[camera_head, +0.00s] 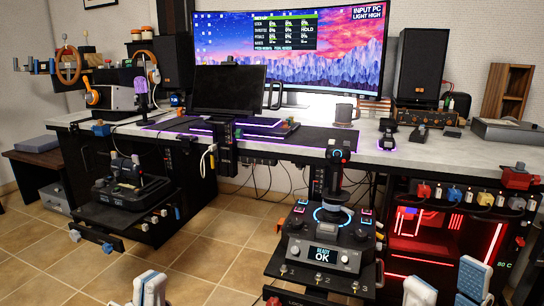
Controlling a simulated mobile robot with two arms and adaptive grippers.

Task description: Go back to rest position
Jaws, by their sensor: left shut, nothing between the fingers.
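My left gripper (150,288) shows at the bottom edge, left of centre, with its white and blue fingers shut together and nothing between them. It is over the tiled floor, apart from the desk. My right gripper (446,286) shows at the bottom right, with its two white and blue fingers spread wide apart and nothing seen between them. It is in front of the red-lit computer case (440,235). Both arms are cut off by the lower picture edge.
A joystick (338,170) stands on a control box (325,250) with a "READY OK" screen, between my grippers. A throttle unit (130,192) sits on a low mount at left. The desk (385,155) carries a large monitor (290,50). Tiled floor (215,255) is open between the two mounts.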

